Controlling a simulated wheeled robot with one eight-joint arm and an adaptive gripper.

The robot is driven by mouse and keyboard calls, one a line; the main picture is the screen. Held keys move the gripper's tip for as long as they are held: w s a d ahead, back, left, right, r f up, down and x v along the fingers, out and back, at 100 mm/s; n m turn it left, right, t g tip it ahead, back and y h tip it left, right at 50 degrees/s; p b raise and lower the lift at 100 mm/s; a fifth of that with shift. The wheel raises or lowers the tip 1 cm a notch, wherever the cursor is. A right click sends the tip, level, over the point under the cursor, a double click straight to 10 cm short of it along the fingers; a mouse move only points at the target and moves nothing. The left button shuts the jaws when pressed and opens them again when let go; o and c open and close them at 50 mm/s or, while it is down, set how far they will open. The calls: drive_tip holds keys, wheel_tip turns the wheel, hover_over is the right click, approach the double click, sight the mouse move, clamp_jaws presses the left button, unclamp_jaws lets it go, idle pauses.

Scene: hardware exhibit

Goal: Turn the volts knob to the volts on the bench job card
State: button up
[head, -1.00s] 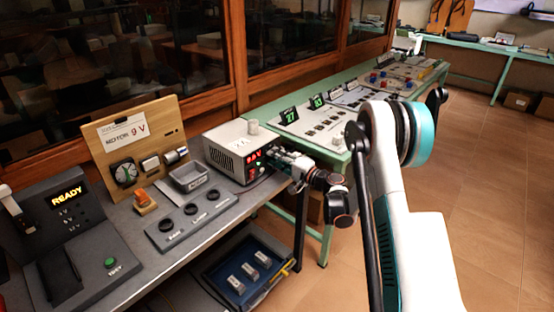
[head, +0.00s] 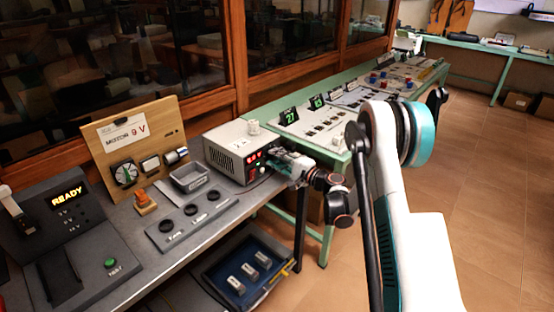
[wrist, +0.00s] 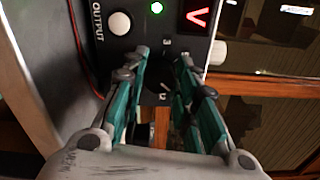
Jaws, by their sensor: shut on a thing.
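The bench job card (head: 122,132) on the wooden board reads "MOTOR 9 V". The power supply (head: 229,141) is a pale box with a dark front and a red display (head: 252,158). My gripper (head: 273,158) is at the front of the supply and also shows in the wrist view (wrist: 161,60). It is shut on the knob. The pointer's setting is not readable.
The output button (wrist: 120,23) and a green light (wrist: 157,7) are near my fingers. A grey tray (head: 190,178), a strip with several round dark pieces (head: 190,222) and a READY station (head: 70,235) stand left on the bench. A green bench (head: 340,110) stands behind.

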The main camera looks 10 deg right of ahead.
drive_tip(key=o, duration=1)
drive_tip(key=shift+d, duration=0.1)
drive_tip(key=shift+o, duration=0.2)
drive_tip(key=v, duration=1.2)
